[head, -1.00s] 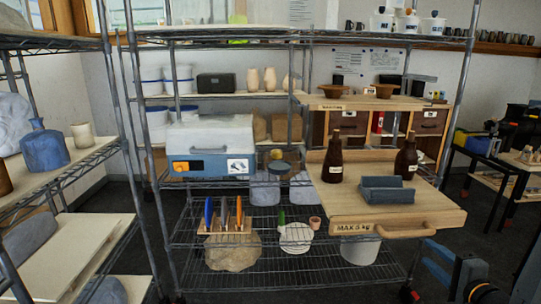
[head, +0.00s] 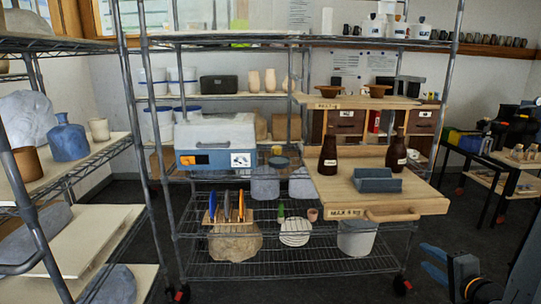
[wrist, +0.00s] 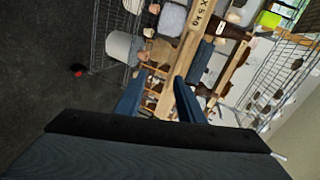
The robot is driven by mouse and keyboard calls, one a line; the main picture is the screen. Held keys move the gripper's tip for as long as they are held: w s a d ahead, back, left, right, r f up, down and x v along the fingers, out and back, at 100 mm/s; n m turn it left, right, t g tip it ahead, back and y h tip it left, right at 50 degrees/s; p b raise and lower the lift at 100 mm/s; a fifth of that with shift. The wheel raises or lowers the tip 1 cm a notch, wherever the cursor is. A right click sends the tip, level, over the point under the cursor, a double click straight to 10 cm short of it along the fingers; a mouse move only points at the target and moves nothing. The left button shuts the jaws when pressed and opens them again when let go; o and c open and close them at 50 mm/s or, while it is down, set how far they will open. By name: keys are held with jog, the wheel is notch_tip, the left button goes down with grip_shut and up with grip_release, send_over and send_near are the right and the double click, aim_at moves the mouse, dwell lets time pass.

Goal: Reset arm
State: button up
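My gripper (wrist: 158,98) shows two blue fingers standing apart in the wrist view, with nothing between them. In the head view my gripper (head: 434,263) is at the lower right, in front of the shelf and below the pull-out board, touching nothing that I can see. The wooden pull-out board (head: 430,204) with a handle sticks out from the wire shelf. It bears two brown bottles, one at left (head: 328,150) and one at right (head: 396,152), both upright, and a blue-grey V-shaped block (head: 376,181).
A white and blue kiln-like box (head: 216,142) stands on the wire shelf (head: 290,265). A rack (head: 228,215) of coloured tools, a white bucket (head: 357,240) and a stone sit lower down. Another shelf (head: 98,165) stands close at left. The dark floor in front is clear.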

jog(key=a+n+g+h, duration=0.1)
jog(key=a+n+g, duration=0.5)
jog(key=a+n, duration=0.1)
jog(key=s+a+r+n+g, duration=0.2)
jog(key=s+a+n+g, duration=0.2)
jog(key=s+a, duration=0.3)
jog(key=s+a+r+n+g, duration=0.3)
jog(key=s+a+n, duration=0.2)
jog(key=s+a, duration=0.3)
jog(key=a, duration=0.2)
jog(key=shift+a+g, duration=0.3)
jog(key=shift+g, duration=0.1)
